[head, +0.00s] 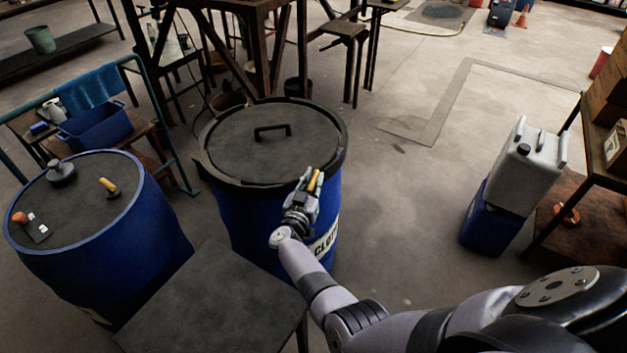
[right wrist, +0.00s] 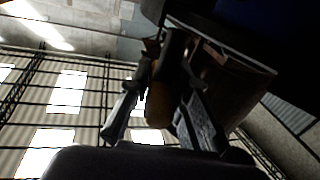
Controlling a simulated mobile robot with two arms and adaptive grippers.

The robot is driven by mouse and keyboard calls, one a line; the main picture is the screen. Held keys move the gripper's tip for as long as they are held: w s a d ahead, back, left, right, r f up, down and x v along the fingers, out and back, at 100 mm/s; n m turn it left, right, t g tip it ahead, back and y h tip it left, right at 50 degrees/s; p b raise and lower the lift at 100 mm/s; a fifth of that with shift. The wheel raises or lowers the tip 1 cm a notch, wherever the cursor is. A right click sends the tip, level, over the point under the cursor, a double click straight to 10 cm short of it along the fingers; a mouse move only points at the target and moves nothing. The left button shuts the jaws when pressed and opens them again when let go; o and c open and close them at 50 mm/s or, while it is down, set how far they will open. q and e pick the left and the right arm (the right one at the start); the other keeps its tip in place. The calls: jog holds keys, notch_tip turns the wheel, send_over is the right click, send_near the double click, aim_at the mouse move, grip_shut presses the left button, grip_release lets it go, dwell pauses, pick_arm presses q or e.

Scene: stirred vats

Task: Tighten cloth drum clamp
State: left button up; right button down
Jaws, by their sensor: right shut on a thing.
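The cloth drum (head: 325,238) is blue, with part of its "CLOTH" label showing beside my right arm. Its dark lid (head: 240,150) has a black handle on top, and a black clamp ring (head: 342,140) runs round the rim. My right gripper (head: 312,180) is at the drum's front right rim, shut on a yellow-orange clamp lever (head: 317,183). In the right wrist view the lever (right wrist: 158,103) lies between the two fingers. The lever's joint to the ring is hidden or too dark to make out. My left gripper is not in view.
A second blue drum (head: 100,240) stands at the left with small items on its top. A dark table (head: 205,305) is in front of the cloth drum. A white canister (head: 525,168) sits on a blue one (head: 492,215) at the right. The floor between is clear.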

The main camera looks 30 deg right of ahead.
jog(key=c, duration=1.5)
grip_release()
jog(key=shift+r, duration=0.1)
